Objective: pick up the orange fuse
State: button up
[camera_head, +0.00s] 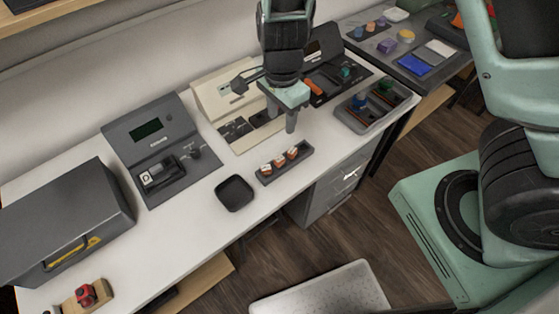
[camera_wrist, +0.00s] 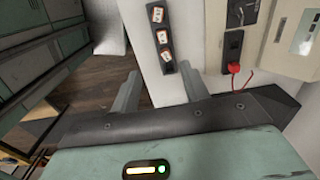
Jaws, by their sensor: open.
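My gripper (camera_head: 282,118) is open and empty above the white bench, behind a small dark tray (camera_head: 284,164). Its two fingers show apart in the wrist view (camera_wrist: 160,88). The tray holds three small orange-and-white pieces in a row: a left one (camera_head: 266,168), a middle one (camera_head: 280,160) and a right one (camera_head: 293,153). They also show in the wrist view (camera_wrist: 163,36), beyond the fingers, with white faces and red marks. An orange block (camera_head: 315,86) lies in an open black case behind the gripper. I cannot tell which orange thing is the fuse.
A black square dish (camera_head: 235,192) sits left of the tray. A grey tester (camera_head: 150,135) and a cream device (camera_head: 215,95) stand at the back. A grey bin (camera_head: 375,107) with coloured parts is to the right. Bench between dish and front edge is clear.

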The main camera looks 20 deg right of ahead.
jog(key=b, duration=0.2)
send_over(279, 159)
jog(key=f, duration=1.1)
jog(key=shift+s+d+f, duration=0.25)
jog(key=shift+f, duration=0.05)
jog(key=shift+w+a+f, duration=0.1)
jog(key=shift+w+f, duration=0.05)
jog(key=shift+f, duration=1.25)
jog(key=shift+w+a+f, duration=0.1)
jog(key=shift+f, duration=1.25)
grip_shut()
